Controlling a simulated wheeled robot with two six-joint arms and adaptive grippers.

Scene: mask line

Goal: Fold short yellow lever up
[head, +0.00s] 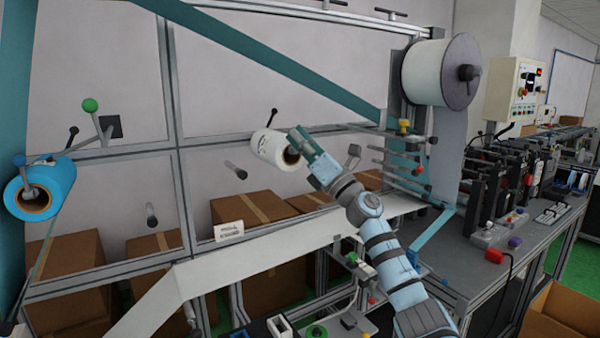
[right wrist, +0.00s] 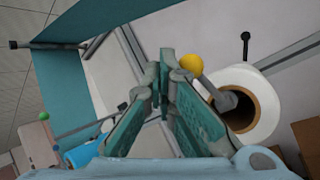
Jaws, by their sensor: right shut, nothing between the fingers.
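The short yellow lever shows in the right wrist view as a yellow ball knob (right wrist: 192,63) on a grey arm at the front of the white film roll (right wrist: 262,112). In the head view the white roll (head: 268,147) is mounted on the wall panel, and my right gripper (head: 298,136) covers the place of the yellow knob. My right gripper (right wrist: 163,78) is shut with nothing in it, and its fingers are just left of the knob in the wrist view. I cannot tell whether they touch it. My left gripper is not in view.
A lever with a green knob (head: 90,105) stands above a blue roll (head: 47,192) at the left. Black-tipped pegs stick out of the panel near the white roll. A large film reel (head: 425,75) and the machine line (head: 500,185) are at the right.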

